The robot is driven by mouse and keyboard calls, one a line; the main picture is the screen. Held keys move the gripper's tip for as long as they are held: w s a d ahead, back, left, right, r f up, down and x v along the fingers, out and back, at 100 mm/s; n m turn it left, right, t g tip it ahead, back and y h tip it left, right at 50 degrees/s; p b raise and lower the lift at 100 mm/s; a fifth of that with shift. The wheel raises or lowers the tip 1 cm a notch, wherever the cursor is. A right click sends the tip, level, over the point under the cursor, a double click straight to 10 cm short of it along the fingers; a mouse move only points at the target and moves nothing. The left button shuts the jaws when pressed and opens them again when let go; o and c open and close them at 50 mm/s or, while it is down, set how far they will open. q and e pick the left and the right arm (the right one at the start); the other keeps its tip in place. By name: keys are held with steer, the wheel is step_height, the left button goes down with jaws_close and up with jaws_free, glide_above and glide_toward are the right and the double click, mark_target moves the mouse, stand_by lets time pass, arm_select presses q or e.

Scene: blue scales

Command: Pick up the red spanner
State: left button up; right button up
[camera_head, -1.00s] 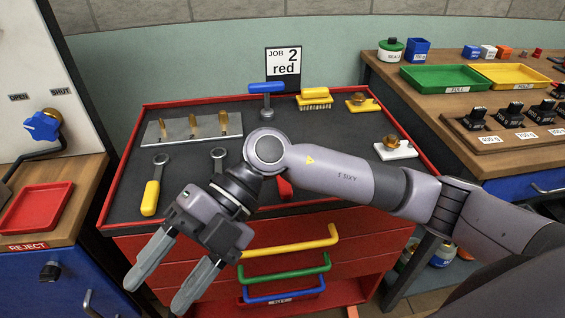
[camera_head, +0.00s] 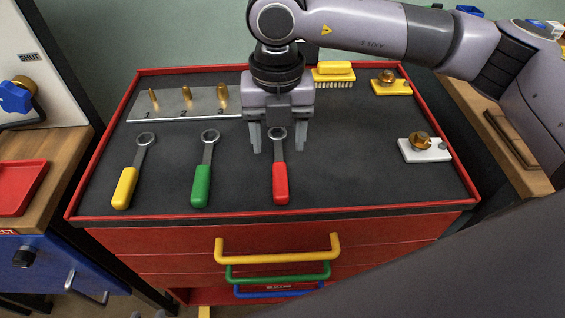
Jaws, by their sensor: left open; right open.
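The red spanner (camera_head: 281,183) lies on the dark top of the red tool cabinet, its red handle toward the front edge and its metal head toward the back. My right gripper (camera_head: 278,148) points down over the head end of the red spanner. It is open, with one finger on each side of the spanner's metal head. I cannot tell how high the fingertips are above the top. The green spanner (camera_head: 202,184) and the yellow spanner (camera_head: 126,186) lie to the left. My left gripper is not in view.
A metal plate (camera_head: 170,115) with several brass pieces lies at the back left. A yellow brush (camera_head: 334,72), a yellow block (camera_head: 391,90) and a white block (camera_head: 425,151) with brass fittings are on the right. The cabinet has a raised red rim (camera_head: 330,207).

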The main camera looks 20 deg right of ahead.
mark_target(280, 173)
steer(key=f, duration=0.4)
steer(key=s+f+p, duration=0.1)
steer(key=f, duration=0.2)
jaws_close()
